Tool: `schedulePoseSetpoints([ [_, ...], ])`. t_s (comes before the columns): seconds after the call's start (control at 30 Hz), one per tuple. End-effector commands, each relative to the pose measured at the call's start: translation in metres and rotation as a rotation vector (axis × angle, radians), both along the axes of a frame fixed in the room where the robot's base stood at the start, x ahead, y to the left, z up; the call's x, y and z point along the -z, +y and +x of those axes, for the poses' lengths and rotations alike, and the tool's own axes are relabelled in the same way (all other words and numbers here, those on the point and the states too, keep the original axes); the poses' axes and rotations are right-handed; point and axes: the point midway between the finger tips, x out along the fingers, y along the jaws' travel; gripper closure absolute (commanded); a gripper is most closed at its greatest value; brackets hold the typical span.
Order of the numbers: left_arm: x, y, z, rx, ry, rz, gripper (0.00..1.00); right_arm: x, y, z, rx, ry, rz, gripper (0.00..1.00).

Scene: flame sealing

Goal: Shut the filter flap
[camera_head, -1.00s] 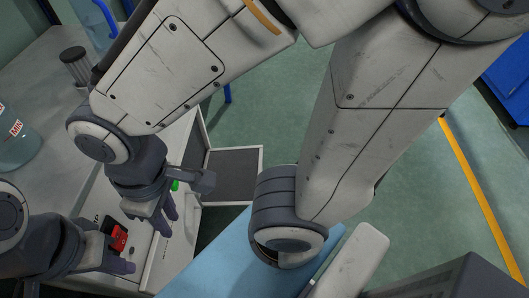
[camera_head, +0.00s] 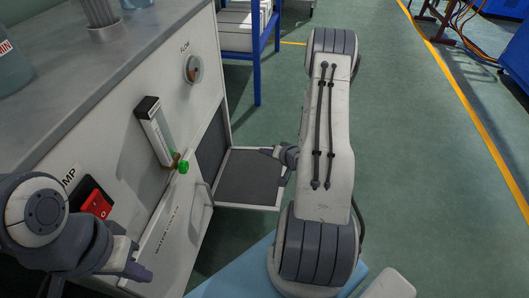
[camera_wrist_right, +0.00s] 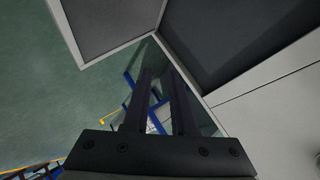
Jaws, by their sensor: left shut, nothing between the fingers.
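The filter flap (camera_head: 250,178) is a dark panel in a pale frame. It stands open, swung out from the dark opening (camera_head: 212,148) in the cabinet's front. In the right wrist view the flap (camera_wrist_right: 108,22) is at upper left and the opening (camera_wrist_right: 225,45) at upper right. My right gripper (camera_head: 267,152) is at the flap's far outer corner, partly hidden by my forearm; I cannot tell if it touches. Its fingers (camera_wrist_right: 158,75) are apart with nothing between them. My left gripper (camera_head: 146,273) is shut and empty, low in front of the cabinet.
A blue-framed rack (camera_head: 258,55) stands behind. Green floor right of the flap is clear.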

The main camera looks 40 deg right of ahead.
Motion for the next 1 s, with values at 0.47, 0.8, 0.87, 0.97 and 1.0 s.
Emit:
schedulePoseSetpoints([
  [0.47,0.003,0.0,0.0,0.0,0.0,0.0,1.0,0.03,-0.016,-0.054,0.271,-0.425,0.439,0.75],
  [0.8,0.026,0.0,0.0,0.0,0.0,0.0,1.0,0.045,-0.019,0.003,0.266,-0.427,0.436,0.75],
  [0.87,0.03,0.0,0.0,0.0,0.001,0.001,1.0,0.046,-0.021,0.013,0.266,-0.428,0.436,0.75],
  [0.97,0.035,0.0,0.0,0.0,0.0,0.0,1.0,0.05,-0.021,0.027,0.268,-0.426,0.436,0.75],
  [1.0,0.036,0.0,0.0,0.0,0.0,0.0,1.0,0.05,-0.022,0.032,0.269,-0.427,0.436,0.75],
])
